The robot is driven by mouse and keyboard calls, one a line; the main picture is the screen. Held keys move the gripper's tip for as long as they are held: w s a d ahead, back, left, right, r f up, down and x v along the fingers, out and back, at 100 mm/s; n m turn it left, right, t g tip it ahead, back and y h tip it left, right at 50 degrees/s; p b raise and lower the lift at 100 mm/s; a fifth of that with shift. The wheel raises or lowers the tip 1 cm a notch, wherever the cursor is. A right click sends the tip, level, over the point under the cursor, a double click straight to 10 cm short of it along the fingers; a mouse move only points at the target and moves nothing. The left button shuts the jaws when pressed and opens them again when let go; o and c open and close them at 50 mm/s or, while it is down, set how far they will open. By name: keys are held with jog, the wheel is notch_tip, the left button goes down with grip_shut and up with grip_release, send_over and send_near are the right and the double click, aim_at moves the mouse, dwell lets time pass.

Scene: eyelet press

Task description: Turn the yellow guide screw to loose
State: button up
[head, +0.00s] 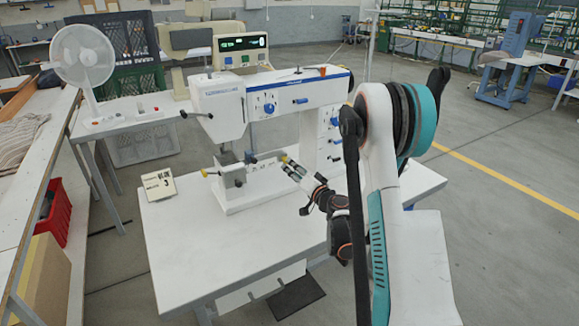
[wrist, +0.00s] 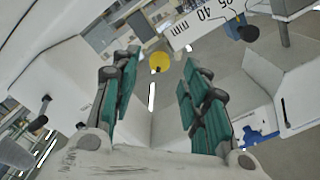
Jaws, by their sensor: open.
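The yellow guide screw (wrist: 159,62) shows as a round yellow head in the wrist view, centred between the fingertips. In the head view a small yellow spot (head: 283,157) beside the fingertips appears to be the same screw. My gripper (head: 291,167) reaches in from the right, beside the white press (head: 262,98). In the wrist view its two green-padded fingers (wrist: 160,75) stand apart, with a clear gap on each side of the screw. I cannot tell how far the screw head lies in depth from the tips. A millimetre scale (wrist: 213,15) runs near it.
A dark knob (wrist: 248,33) lies right of the screw. Another yellow knob (head: 206,173) sits on the press's left side. A small sign (head: 159,184) stands on the white table (head: 185,245). The table's front is clear. A fan (head: 84,58) stands at the left.

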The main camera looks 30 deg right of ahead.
jog(key=s, duration=0.2)
jog(key=shift+s, duration=0.3)
